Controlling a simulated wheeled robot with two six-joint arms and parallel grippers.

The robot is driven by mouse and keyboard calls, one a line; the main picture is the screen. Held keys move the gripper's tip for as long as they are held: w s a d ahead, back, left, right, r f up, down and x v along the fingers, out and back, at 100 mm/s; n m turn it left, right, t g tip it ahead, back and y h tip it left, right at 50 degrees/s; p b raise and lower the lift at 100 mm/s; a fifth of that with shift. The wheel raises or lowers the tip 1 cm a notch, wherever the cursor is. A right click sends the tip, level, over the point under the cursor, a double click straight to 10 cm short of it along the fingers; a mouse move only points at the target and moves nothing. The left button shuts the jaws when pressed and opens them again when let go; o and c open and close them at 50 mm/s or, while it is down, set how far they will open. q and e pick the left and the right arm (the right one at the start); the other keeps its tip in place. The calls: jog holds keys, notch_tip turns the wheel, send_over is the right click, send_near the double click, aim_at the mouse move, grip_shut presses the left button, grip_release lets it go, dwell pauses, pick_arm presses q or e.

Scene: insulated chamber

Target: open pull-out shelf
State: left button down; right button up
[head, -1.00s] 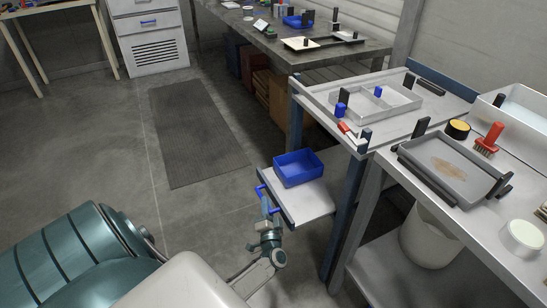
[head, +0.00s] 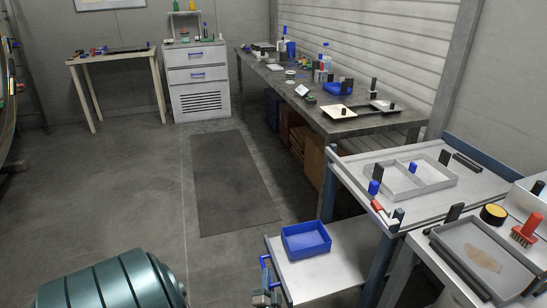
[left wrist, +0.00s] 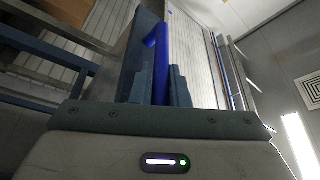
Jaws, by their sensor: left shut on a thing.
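The pull-out shelf (head: 335,272) is a pale board standing out to the left from under the near workbench. A blue open tray (head: 306,240) rests on it. A blue bar handle (head: 266,272) is on its left front edge. My left gripper (head: 265,287) is at that handle, low in the head view and partly cut off by the bottom edge. In the left wrist view the blue handle (left wrist: 161,70) stands between the two fingers of my left gripper (left wrist: 160,85), which is shut on it. My right gripper is in neither view.
The workbench (head: 440,212) above the shelf carries a grey divided tray (head: 432,182) and small tools. A long dark table (head: 355,122) and a white drawer cabinet (head: 198,90) stand farther back. The floor with a dark mat (head: 232,180) left of the shelf is clear.

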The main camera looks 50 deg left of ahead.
pick_arm(q)
jog(key=shift+s+f, duration=0.1)
jog(key=shift+s, duration=0.1)
jog(key=c, duration=1.7)
grip_release()
jog(key=v, duration=1)
jog(key=shift+s+d, duration=0.3)
